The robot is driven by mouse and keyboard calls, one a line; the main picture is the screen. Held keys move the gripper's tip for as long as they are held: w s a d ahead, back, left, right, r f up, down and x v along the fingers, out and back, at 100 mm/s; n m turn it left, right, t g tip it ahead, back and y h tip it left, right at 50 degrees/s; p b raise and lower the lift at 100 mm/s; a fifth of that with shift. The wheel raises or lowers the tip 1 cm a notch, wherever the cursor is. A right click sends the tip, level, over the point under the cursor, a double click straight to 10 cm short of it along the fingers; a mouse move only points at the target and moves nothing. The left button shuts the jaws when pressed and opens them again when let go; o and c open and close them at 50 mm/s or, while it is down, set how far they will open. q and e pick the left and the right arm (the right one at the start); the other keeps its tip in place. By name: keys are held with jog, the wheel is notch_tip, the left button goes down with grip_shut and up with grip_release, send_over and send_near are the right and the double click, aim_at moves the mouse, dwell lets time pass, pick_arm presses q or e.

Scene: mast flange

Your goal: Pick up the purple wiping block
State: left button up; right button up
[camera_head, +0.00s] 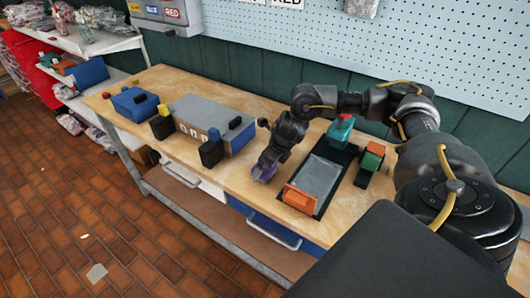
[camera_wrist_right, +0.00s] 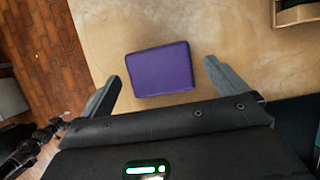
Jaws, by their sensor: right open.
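The purple wiping block (camera_wrist_right: 161,70) lies on the wooden worktop. In the right wrist view it sits ahead of and between the two fingers of my right gripper (camera_wrist_right: 166,80), with a gap to each finger. The right gripper is open and empty. In the head view my right gripper (camera_head: 264,172) points down over the front part of the bench, and a little purple of the block (camera_head: 265,173) shows there, mostly covered by the gripper. My left gripper is not in view.
Right of the gripper is a dark mat with a grey plate (camera_head: 318,180), an orange block (camera_head: 299,198) and a teal piece (camera_head: 341,130). A green and orange item (camera_head: 371,160) stands beyond. A grey box (camera_head: 207,118) with dark blocks stands left. Bare wood lies between.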

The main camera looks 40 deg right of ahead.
jog(key=x, duration=0.2)
jog(key=shift+w+f, duration=0.15)
jog(key=shift+f, duration=0.1)
jog(key=c, duration=1.1)
jog(key=shift+r, duration=0.15)
